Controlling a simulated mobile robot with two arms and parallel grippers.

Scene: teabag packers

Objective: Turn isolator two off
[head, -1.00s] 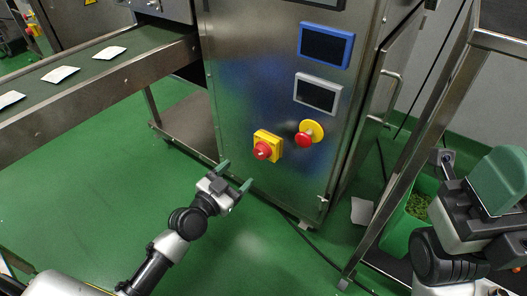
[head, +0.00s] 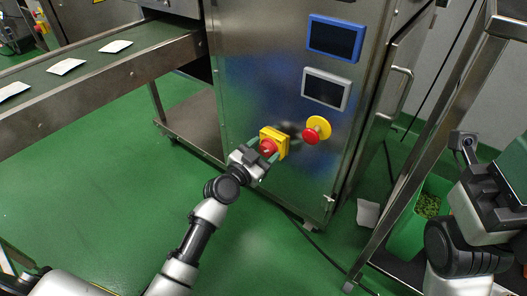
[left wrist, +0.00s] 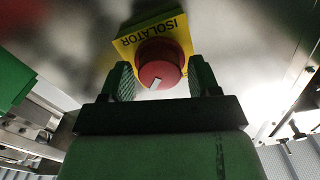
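The isolator is a red round knob (left wrist: 158,66) on a yellow plate (left wrist: 126,44) marked ISOLATOR. In the head view the yellow plate (head: 283,143) is on the steel cabinet front, with the red knob (head: 268,147) partly hidden by my gripper. A pale mark on the knob points down and slightly left in the left wrist view. My left gripper (head: 262,152) is at the knob. In the left wrist view its green fingers (left wrist: 160,78) stand apart on either side of the knob; contact cannot be told. My right arm (head: 470,215) is at the right edge, its fingertips not clearly seen.
A red emergency button (head: 311,136) on a yellow base sits just right of the isolator. Two screens (head: 334,38) are above it. A conveyor (head: 110,65) with white packets runs at left. A metal frame (head: 440,140) and green bin (head: 408,236) stand at right.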

